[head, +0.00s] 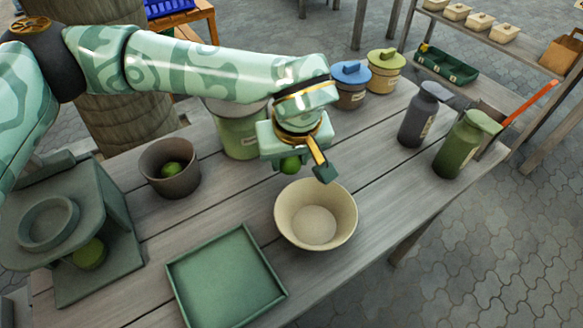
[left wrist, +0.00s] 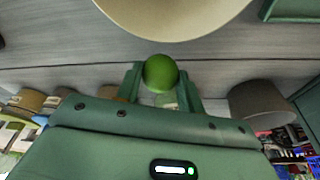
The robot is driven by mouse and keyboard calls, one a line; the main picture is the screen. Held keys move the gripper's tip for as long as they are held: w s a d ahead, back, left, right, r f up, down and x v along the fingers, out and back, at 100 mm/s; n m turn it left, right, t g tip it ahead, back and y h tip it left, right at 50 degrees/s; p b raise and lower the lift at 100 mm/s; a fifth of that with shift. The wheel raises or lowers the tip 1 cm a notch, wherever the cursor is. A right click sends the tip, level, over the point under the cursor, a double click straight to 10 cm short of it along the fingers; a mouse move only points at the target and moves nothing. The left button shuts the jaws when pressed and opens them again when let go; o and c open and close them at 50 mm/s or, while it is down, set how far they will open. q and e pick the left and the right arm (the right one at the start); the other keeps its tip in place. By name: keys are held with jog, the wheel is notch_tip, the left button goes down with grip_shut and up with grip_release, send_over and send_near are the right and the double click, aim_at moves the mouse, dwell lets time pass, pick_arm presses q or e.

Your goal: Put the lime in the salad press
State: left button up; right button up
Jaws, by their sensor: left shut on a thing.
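A green lime (head: 290,165) is held between the fingers of my left gripper (head: 304,168), above the table just behind the cream bowl (head: 315,212). In the left wrist view the lime (left wrist: 160,73) sits between both fingertips, with the bowl's rim (left wrist: 172,28) just beyond it. The bowl looks empty. A dark green press-like stand (head: 110,215) with a ring on top is at the left; I cannot tell for sure that it is the salad press. A round green thing (head: 89,253) shows low in it. My right gripper is not in view.
A brown pot (head: 170,182) with another green fruit (head: 171,171) stands left of the gripper. A green tray (head: 226,279) lies at the front. A large green canister (head: 238,140), lidded jars (head: 384,75) and two bottles (head: 461,145) stand behind and right.

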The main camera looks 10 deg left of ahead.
aim_at(291, 169)
pick_arm(q)
jog(key=x, duration=0.1)
jog(key=b+x, duration=0.1)
jog(key=x, duration=0.1)
jog(key=b+x, duration=0.1)
jog(key=shift+s+d+f, duration=0.15)
jog(key=shift+d+f, duration=0.1)
jog(key=shift+r, duration=0.2)
jog(key=shift+f, duration=0.2)
jog(key=o, duration=1.1)
jog(key=shift+c, duration=0.2)
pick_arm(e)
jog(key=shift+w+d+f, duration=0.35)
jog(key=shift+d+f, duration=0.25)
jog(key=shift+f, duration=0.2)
